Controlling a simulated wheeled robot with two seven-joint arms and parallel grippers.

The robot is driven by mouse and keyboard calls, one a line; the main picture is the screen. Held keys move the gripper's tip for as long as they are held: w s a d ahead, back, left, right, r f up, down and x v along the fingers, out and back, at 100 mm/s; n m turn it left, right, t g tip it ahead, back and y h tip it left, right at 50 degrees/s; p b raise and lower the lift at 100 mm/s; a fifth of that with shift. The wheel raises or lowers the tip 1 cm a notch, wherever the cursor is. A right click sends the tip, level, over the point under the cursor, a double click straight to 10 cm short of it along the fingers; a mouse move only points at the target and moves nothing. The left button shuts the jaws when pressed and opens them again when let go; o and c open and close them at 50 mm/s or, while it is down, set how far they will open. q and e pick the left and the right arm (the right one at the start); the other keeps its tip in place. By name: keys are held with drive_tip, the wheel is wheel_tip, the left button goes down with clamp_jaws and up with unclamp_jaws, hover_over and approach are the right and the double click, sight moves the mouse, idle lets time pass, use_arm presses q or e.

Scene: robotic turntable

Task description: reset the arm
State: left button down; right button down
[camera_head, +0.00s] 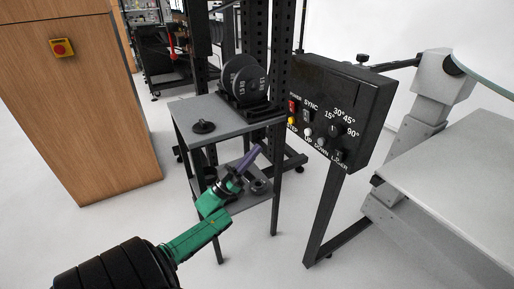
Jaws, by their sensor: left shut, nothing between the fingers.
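My left arm comes in from the lower left, with a black sleeve and green links. Its gripper (254,153), with purple fingers, is shut and empty. It points up and to the right, in front of a small grey table (222,118). A black control box (335,100) with a knob, coloured buttons and labels such as SYNC, UP and DOWN stands to the right of the gripper, apart from it. My right gripper is not in view.
Black weight plates (245,80) stand in a rack on the small table, near a small black disc (204,127). A wooden cabinet (85,115) with a red button (62,48) is at left. A grey platform (465,180) fills the right. White floor (130,215) is open at lower left.

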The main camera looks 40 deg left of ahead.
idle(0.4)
